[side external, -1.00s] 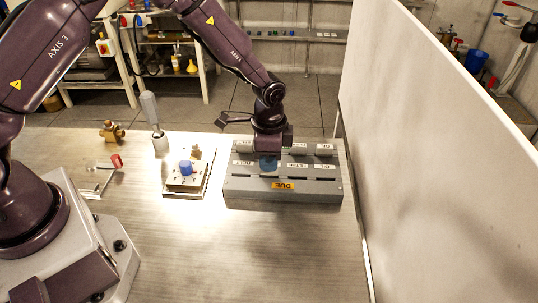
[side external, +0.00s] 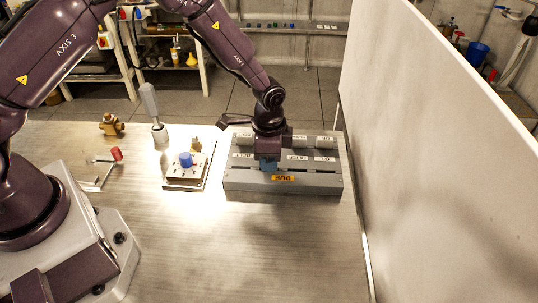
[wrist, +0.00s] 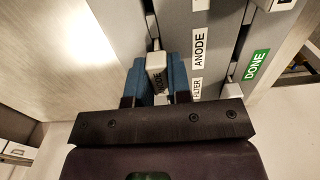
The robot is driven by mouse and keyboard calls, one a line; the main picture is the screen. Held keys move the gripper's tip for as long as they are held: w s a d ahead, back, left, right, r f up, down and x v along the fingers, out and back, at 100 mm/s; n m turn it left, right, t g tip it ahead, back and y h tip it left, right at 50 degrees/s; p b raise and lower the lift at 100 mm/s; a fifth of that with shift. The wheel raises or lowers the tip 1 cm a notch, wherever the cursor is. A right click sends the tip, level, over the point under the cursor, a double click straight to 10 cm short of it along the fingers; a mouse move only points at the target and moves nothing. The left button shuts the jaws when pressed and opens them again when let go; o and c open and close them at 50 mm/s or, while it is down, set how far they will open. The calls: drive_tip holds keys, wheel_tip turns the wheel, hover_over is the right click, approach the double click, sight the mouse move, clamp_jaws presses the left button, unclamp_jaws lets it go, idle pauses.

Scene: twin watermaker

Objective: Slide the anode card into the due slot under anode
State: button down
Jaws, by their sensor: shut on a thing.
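The grey rack (side external: 235,181) stands on the bench with two rows of white labels and a yellow DUE label (side external: 283,178) on its front. The dark slot line (wrist: 152,25) runs in line with the card. An ANODE label (wrist: 199,48) is beside it on the rack. How deep the card sits is hidden.
A small panel with a blue knob (side external: 186,160) stands just left of the rack. An upright grey-handled tool (side external: 150,101), a brass fitting (side external: 111,124) and a red-ended lever (side external: 116,154) are farther left. A white wall panel (side external: 430,150) bounds the right. The front bench is clear.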

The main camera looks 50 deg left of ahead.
drive_tip(key=shift+f, duration=0.25)
drive_tip(key=c, duration=1)
unclamp_jaws()
wheel_tip(320, 180, up, 13)
